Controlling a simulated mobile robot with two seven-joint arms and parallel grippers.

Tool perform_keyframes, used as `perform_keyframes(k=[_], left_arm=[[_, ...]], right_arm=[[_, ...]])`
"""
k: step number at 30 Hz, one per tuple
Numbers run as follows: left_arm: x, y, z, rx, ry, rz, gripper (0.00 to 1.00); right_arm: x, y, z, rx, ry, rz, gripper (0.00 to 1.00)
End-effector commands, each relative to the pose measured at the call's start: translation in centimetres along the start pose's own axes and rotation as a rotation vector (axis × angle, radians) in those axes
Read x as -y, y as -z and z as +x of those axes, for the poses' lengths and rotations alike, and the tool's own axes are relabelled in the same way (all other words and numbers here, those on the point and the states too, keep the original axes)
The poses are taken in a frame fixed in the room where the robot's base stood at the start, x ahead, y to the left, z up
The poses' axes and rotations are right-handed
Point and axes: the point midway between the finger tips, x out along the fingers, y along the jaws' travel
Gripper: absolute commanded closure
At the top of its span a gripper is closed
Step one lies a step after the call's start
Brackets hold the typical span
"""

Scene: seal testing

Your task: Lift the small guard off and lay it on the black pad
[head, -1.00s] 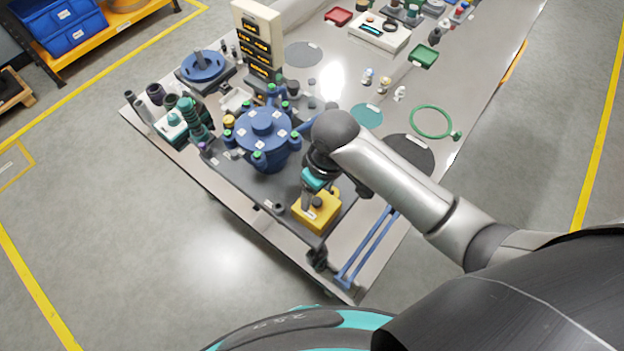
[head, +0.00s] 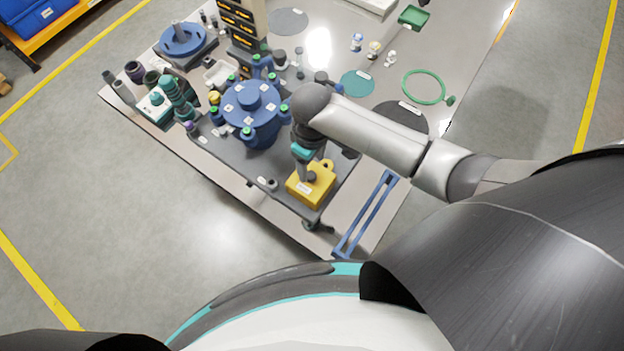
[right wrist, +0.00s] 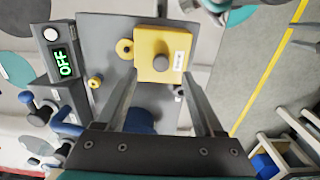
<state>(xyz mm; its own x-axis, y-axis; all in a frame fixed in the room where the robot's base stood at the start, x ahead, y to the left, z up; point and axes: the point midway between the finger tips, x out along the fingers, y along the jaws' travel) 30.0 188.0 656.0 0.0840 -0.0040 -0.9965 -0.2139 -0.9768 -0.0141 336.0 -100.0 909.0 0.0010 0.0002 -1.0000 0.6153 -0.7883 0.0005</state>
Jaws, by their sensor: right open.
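The small guard is a yellow box (head: 311,185) with a white label and a dark knob on top. It sits at the near corner of the dark plate on the table. It also shows in the right wrist view (right wrist: 153,45), ahead of the fingers. My right gripper (right wrist: 158,68) is open, its two fingers spread to either side of the knob; I cannot tell whether they touch anything. In the head view it hangs over the guard, partly covering it. My left gripper is not in view.
A blue lidded vessel (head: 253,112) stands on the dark plate left of the gripper. A blue frame (head: 367,215) lies at the table's near right edge. A green ring (head: 424,86) lies behind the pad.

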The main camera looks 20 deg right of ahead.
Motion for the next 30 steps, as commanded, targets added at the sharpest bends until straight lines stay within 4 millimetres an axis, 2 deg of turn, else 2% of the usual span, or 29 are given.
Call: perform_keyframes(k=[10, 20, 30], left_arm=[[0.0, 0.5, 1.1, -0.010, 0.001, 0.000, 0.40], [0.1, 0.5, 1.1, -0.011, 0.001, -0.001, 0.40], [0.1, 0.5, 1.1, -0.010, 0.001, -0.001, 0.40]], right_arm=[[0.3, 0.1, 4.5, 0.003, 0.001, 0.000, 0.31], [0.2, 0.1, 5.0, 0.000, -0.001, -0.001, 0.31], [0.2, 0.1, 4.9, 0.001, 0.000, 0.000, 0.69]])
